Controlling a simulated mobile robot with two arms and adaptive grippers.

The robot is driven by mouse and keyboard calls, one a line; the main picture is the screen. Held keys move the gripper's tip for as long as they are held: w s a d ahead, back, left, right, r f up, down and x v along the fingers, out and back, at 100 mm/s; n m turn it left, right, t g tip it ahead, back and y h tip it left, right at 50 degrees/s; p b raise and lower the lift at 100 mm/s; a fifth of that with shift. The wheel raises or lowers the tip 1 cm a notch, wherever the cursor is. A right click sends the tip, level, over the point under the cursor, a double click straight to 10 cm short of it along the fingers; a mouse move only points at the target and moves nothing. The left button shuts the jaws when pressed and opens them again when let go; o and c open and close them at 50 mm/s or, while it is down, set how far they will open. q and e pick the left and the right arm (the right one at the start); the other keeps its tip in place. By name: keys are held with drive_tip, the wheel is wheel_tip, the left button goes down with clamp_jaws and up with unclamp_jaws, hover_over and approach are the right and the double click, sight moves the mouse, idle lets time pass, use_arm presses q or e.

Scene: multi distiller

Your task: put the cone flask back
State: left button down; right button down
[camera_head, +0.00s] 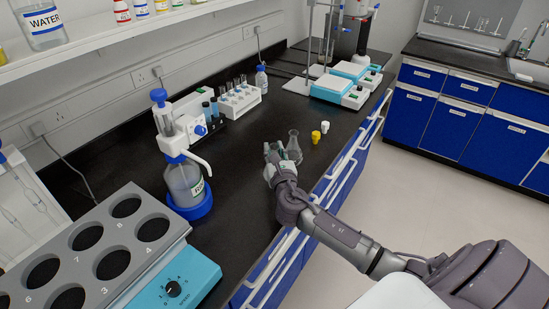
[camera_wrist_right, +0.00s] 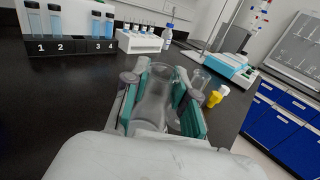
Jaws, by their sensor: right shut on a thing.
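A clear glass cone flask (camera_wrist_right: 154,98) is between the teal-padded fingers of my right gripper (camera_wrist_right: 160,108) in the right wrist view. The gripper is shut on it. In the head view my right gripper (camera_head: 275,160) is low over the black bench near its front edge; its fingers hide most of the held flask. A second clear cone flask (camera_head: 293,147) stands upright on the bench just beyond the gripper; in the wrist view it is partly hidden behind the right finger. I cannot tell whether the held flask touches the bench. My left gripper is not in view.
Yellow (camera_head: 316,137) and white (camera_head: 325,127) small pieces stand beyond the second flask. A dispenser bottle (camera_head: 185,185) stands left, a tube rack (camera_head: 240,99) behind, and teal-white stirrers (camera_head: 345,85) farther back. A grey block with holes (camera_head: 90,255) is at front left.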

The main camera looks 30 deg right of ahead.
drive_tip(key=shift+f, duration=1.25)
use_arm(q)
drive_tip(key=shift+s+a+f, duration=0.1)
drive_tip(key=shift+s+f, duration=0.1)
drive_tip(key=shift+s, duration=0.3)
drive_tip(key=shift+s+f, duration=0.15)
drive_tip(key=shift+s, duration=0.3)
use_arm(e)
drive_tip(key=shift+f, duration=0.1)
drive_tip(key=c, duration=0.9)
unclamp_jaws()
drive_tip(key=shift+f, duration=0.1)
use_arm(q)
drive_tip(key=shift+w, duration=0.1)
use_arm(e)
drive_tip(key=shift+s+r, duration=0.1)
drive_tip(key=shift+r, duration=0.1)
use_arm(q)
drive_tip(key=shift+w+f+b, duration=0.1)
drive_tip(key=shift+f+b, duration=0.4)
drive_tip(key=shift+b, duration=0.15)
use_arm(e)
drive_tip(key=v, duration=1.2)
